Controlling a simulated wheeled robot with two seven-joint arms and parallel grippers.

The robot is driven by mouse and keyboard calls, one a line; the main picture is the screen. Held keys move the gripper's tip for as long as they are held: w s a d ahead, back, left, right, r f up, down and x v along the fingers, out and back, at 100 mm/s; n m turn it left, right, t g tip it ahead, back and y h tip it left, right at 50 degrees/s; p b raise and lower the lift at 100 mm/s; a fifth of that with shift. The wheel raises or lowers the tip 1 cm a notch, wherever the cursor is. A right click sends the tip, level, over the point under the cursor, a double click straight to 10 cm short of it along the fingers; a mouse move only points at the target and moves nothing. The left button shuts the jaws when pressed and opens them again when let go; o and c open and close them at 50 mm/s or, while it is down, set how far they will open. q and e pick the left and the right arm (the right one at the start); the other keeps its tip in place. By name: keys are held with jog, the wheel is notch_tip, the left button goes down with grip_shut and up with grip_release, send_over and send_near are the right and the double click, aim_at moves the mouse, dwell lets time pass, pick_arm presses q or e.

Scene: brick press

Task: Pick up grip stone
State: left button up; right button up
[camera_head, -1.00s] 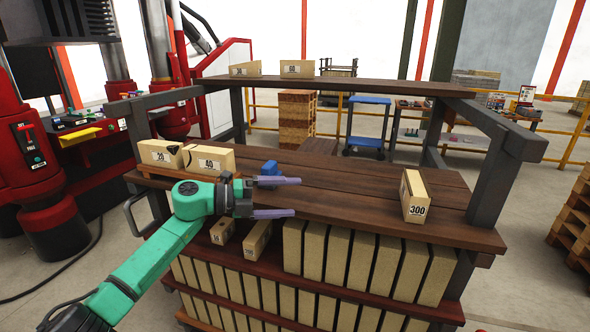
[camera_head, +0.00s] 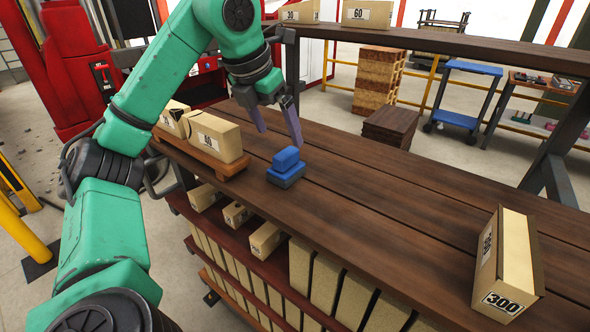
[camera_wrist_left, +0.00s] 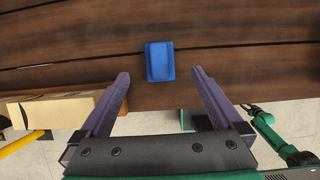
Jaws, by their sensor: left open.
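The grip stone (camera_head: 286,168) looks like a small blue block with a raised blue handle on a grey base. It sits on the brown wooden shelf top near its front edge, right of the box marked 40. In the left wrist view the grip stone (camera_wrist_left: 160,61) lies ahead of and between the two finger lines. My left gripper (camera_head: 278,138) is open and empty, with its purple fingers pointing down above and behind the stone, apart from it. The left gripper's fingers (camera_wrist_left: 160,97) also show spread in the wrist view. My right gripper is not in view.
Boxes marked 40 (camera_head: 216,139) and another (camera_head: 171,118) stand on a small wooden pallet to the left. A box marked 300 (camera_head: 507,262) stands at the right. A raised back shelf (camera_head: 430,45) holds more boxes. The shelf top (camera_head: 390,195) between is clear.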

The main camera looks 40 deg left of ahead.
aim_at(289, 163)
pick_arm(q)
jog(key=x, duration=0.2)
jog(key=p+x, duration=0.1)
jog(key=shift+s+f, duration=0.15)
jog(key=shift+f, duration=0.25)
jog(key=p+x, duration=0.2)
jog(key=x, duration=0.5)
jog(key=shift+r, duration=0.1)
jog(key=c, duration=0.3)
grip_shut()
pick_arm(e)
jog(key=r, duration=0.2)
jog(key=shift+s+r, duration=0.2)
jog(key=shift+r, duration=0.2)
